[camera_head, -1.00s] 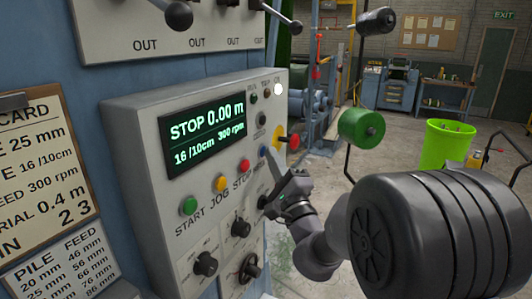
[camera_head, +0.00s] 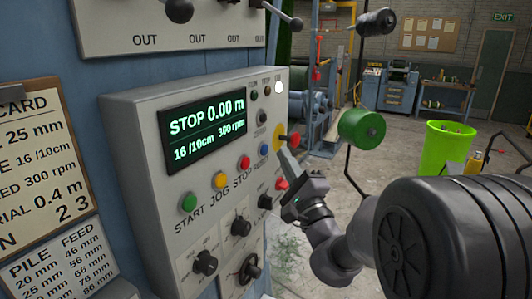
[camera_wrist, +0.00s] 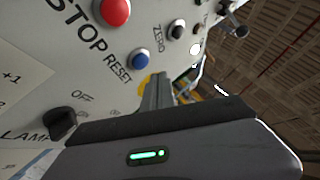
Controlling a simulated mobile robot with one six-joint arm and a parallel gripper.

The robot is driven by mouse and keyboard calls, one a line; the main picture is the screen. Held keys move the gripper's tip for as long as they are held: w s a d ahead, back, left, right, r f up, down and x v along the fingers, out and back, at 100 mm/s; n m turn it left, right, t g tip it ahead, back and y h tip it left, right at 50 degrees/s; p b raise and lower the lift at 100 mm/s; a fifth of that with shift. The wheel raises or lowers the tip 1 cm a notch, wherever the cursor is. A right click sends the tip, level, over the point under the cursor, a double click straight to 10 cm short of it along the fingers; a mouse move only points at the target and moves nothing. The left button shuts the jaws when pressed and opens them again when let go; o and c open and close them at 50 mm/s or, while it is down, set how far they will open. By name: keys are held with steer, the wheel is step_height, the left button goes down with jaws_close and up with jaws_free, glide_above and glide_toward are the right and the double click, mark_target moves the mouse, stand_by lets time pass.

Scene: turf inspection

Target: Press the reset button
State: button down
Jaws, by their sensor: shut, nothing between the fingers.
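The blue reset button (camera_head: 263,149) sits on the face of the grey control box (camera_head: 150,130), at the right end of the button row. In the wrist view the blue button (camera_wrist: 140,60) stands beside its RESET label, uncovered. My gripper (camera_head: 284,153) is shut and empty, in front of and to the right of the blue button, with a gap between them. In the wrist view the shut fingers (camera_wrist: 158,90) show below and right of the button. The display (camera_head: 205,132) reads STOP 0.00 m, 16/10cm, 300 rpm.
Red stop (camera_head: 243,163), yellow jog (camera_head: 220,180) and green start (camera_head: 189,202) buttons lie left of the reset button. A red mushroom button (camera_head: 294,141) on a yellow base juts out close to my fingertips. Dark knobs (camera_head: 205,262) sit below.

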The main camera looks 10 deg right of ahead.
steer(key=s+d, duration=0.1)
steer(key=s+d+b, duration=0.1)
steer(key=d, duration=0.1)
steer(key=shift+a, duration=0.1)
stand_by(0.6)
